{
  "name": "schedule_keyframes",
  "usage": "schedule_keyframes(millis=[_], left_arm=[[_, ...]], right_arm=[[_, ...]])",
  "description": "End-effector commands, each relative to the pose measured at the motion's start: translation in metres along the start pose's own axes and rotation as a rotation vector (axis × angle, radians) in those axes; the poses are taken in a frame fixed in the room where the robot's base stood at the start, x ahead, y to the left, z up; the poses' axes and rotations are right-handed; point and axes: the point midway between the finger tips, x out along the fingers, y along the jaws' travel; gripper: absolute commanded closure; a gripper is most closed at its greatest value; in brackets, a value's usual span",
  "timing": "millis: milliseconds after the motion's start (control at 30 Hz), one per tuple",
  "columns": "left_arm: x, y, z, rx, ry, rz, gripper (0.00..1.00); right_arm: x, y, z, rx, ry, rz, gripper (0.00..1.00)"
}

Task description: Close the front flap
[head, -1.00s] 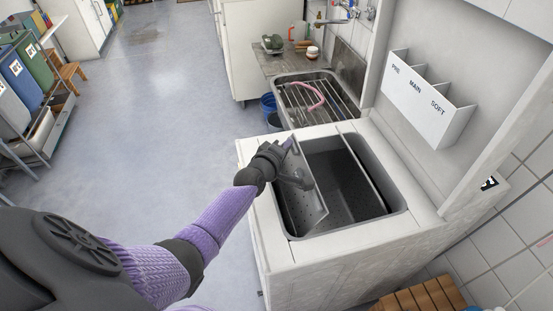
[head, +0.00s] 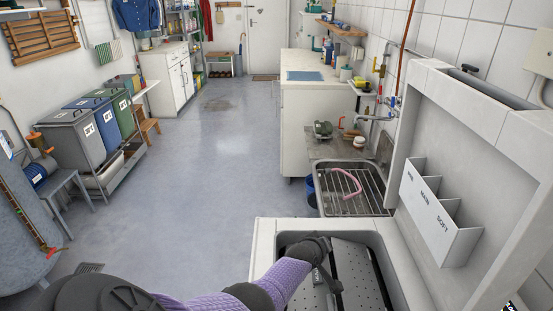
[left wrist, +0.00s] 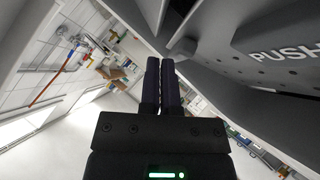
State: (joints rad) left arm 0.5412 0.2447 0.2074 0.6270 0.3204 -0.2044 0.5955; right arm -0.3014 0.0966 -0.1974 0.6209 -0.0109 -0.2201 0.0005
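The top-loading washer (head: 262,245) stands open at the bottom of the head view. A grey perforated flap (head: 358,268) lies across part of its drum opening; the picture's lower edge cuts it off, so I cannot tell whether it is latched. My left gripper (head: 332,284) is over the opening, at the flap's left side. In the left wrist view its two dark fingers (left wrist: 161,84) are together with nothing seen between them. Beside them is a grey perforated panel marked PUSH (left wrist: 285,56). I cannot tell whether the fingers touch it. My right gripper is not in view.
The washer's raised lid (head: 395,150) carries a white tray (head: 440,222) labelled MAIN and SOFT. A metal sink (head: 350,190) with a pink hose stands behind the washer. Sorting bins (head: 75,138) line the left wall. The floor between is clear.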

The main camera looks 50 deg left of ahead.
Motion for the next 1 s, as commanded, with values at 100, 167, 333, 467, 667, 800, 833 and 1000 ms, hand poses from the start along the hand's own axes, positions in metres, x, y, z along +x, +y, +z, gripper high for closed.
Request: schedule_keyframes(millis=[100,167,333,467,667,800,833,1000], left_arm=[[0.01,-0.006,0.011,-0.002,-0.002,0.0,1.0],[0.014,-0.006,0.014,-0.003,-0.002,0.0,1.0],[0.021,-0.008,0.021,-0.003,-0.001,0.001,1.0],[0.024,-0.009,0.025,-0.003,-0.002,0.001,1.0],[0.026,-0.011,0.027,-0.003,-0.001,0.001,1.0],[0.026,-0.011,0.027,-0.003,-0.001,0.001,1.0],[0.026,-0.011,0.027,-0.003,-0.001,0.001,1.0],[0.026,-0.011,0.027,-0.003,0.0,0.001,1.0]], right_arm=[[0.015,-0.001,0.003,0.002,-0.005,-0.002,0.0],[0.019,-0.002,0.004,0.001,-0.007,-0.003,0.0],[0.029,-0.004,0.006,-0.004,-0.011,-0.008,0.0],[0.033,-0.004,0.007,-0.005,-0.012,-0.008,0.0],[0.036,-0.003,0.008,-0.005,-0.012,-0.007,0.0],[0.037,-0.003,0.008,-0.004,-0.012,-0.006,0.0],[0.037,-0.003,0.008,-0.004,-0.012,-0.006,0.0],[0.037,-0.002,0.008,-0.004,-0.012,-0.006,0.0]])
